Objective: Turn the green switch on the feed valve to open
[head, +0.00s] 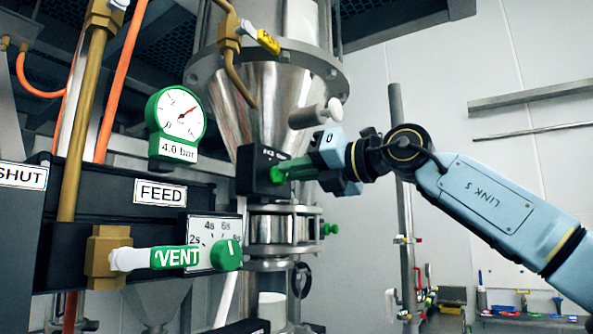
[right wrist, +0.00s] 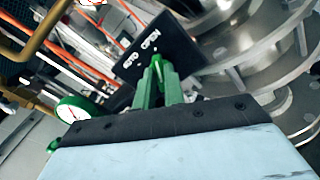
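The green switch (head: 277,175) sits on the front of a black valve box (head: 262,157), below the steel cone. My left gripper is out of view.
A green-rimmed gauge (head: 176,121) reads near a "4.0 bar" label. A "FEED" label (head: 160,193), a green "VENT" lever (head: 178,258) and a timer dial's green knob (head: 227,255) are at lower left. A steel handle (head: 316,114) juts out just above my right gripper.

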